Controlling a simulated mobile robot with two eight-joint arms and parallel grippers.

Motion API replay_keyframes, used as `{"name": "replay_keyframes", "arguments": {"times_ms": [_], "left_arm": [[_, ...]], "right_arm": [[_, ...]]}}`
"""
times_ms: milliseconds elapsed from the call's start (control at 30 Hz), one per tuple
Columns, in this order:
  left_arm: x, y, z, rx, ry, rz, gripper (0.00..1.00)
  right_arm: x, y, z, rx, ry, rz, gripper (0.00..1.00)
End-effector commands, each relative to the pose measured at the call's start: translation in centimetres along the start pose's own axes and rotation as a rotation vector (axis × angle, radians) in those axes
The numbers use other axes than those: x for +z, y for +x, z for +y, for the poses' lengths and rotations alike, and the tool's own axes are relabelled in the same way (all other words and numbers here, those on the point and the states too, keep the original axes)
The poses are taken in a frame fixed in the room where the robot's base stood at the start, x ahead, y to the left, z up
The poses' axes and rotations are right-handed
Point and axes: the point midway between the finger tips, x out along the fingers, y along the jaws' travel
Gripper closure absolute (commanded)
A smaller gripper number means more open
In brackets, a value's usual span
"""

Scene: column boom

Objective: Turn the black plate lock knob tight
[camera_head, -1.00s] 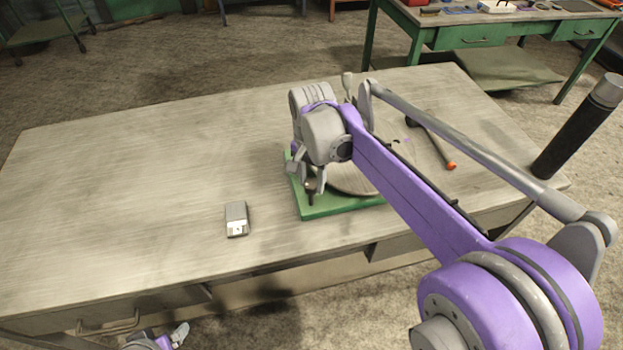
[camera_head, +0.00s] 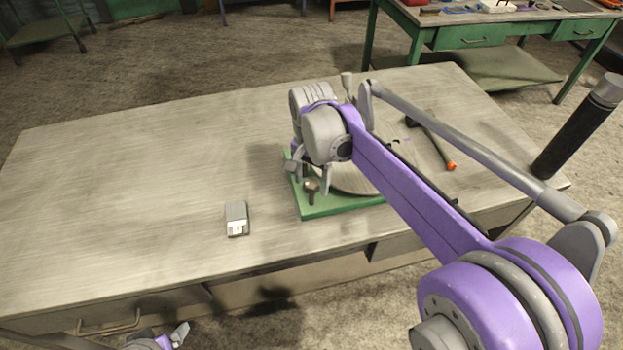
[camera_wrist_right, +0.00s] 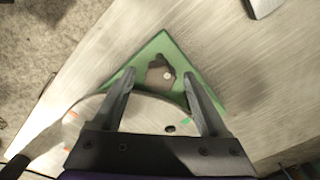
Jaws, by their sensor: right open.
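The black plate lock knob (camera_head: 312,191) stands at the near left corner of a green base (camera_head: 335,211) on the workbench. In the right wrist view the dark knob (camera_wrist_right: 160,73) shows between and just beyond the fingertips. A round grey plate (camera_head: 345,181) lies on the base, partly hidden by my right arm; its orange and green marks show in the wrist view. My right gripper (camera_head: 313,177) is open just above and behind the knob, with nothing between its fingers (camera_wrist_right: 158,80). My left gripper (camera_head: 168,340) is only partly visible at the bottom edge, below the bench front.
A small grey box (camera_head: 236,218) lies left of the base. A hammer-like tool with an orange end (camera_head: 440,148) lies behind my right arm. A dark cylinder (camera_head: 578,128) stands at the right. The left half of the bench (camera_head: 120,190) is clear.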

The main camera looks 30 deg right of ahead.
Motion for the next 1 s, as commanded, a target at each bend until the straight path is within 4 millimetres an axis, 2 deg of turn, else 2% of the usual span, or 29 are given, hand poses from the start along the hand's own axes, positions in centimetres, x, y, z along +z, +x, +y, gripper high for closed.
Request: {"name": "replay_keyframes", "arguments": {"times_ms": [167, 600, 800, 1000], "left_arm": [[-0.1, -0.1, 0.0, 0.000, 0.000, 0.001, 0.14], [-0.6, -0.7, 0.0, 0.000, 0.000, 0.005, 0.14], [-0.7, -0.8, 0.0, 0.000, 0.000, 0.005, 0.14], [-0.7, -0.8, 0.0, 0.000, 0.000, 0.005, 0.14]], "right_arm": [[0.0, -1.1, 0.0, 0.000, 0.000, 0.000, 0.23], [0.0, -9.3, 0.0, 0.000, 0.000, 0.000, 0.23], [0.0, -10.7, 0.0, 0.000, 0.000, 0.000, 0.23], [0.0, -10.8, 0.0, 0.000, 0.000, 0.000, 0.23]]}}
